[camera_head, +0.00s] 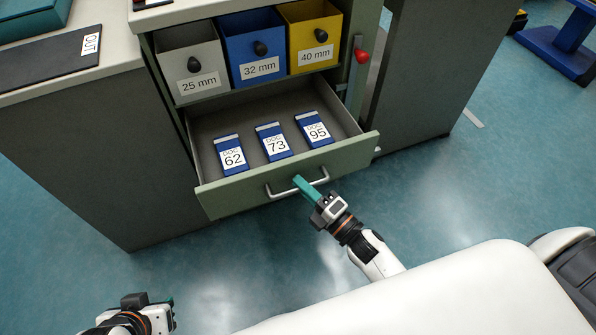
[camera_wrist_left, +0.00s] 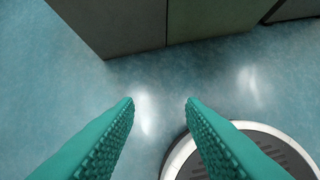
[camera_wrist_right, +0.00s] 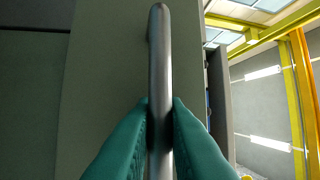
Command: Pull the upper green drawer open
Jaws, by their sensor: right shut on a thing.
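The green drawer (camera_head: 367,145) stands pulled out from its cabinet in the head view, with its inside showing. My right gripper (camera_head: 301,184) is shut on this handle; in the right wrist view the green fingers press on both sides of the bar (camera_wrist_right: 159,70). My left gripper (camera_wrist_left: 160,103) is open and empty above the floor, low at the left in the head view.
Above the drawer are a grey 25 mm bin (camera_head: 188,62), a blue 32 mm bin (camera_head: 254,46) and a yellow 40 mm bin (camera_head: 314,35). A red knob (camera_head: 362,56) is on the cabinet's right side. The floor before the drawer is clear.

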